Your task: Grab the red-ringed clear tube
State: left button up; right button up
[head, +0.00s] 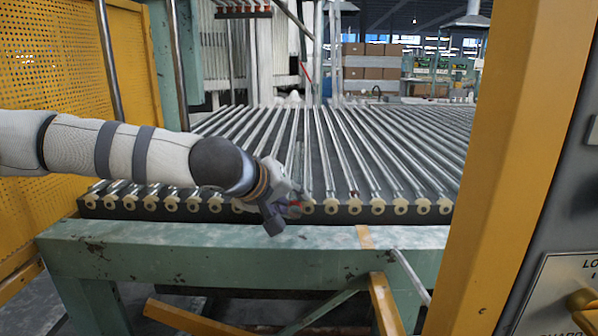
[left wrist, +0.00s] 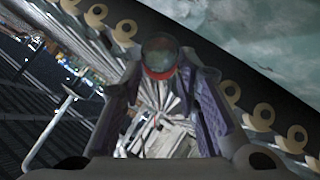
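The red-ringed clear tube (left wrist: 160,57) shows its round end and red band in the left wrist view, between my left fingertips. In the head view only a bit of its red ring (head: 297,208) shows at the front edge of the rack, mostly hidden by my gripper. My left gripper (head: 286,211) is at the near ends of the tubes, tilted down. Its two fingers (left wrist: 162,85) stand apart on either side of the tube end in the left wrist view. A grip on the tube does not show. My right gripper is out of view.
A row of long tubes (head: 345,150) lies on the rack, with pale ring-shaped holders (head: 377,206) along its dark front rail. Neighbouring holders (left wrist: 262,117) are close to my fingers. A green frame (head: 200,250) runs below. A yellow post (head: 520,130) blocks the right side.

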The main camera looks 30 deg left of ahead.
pick_arm(q)
grip_shut()
jog(key=shift+r, duration=0.1)
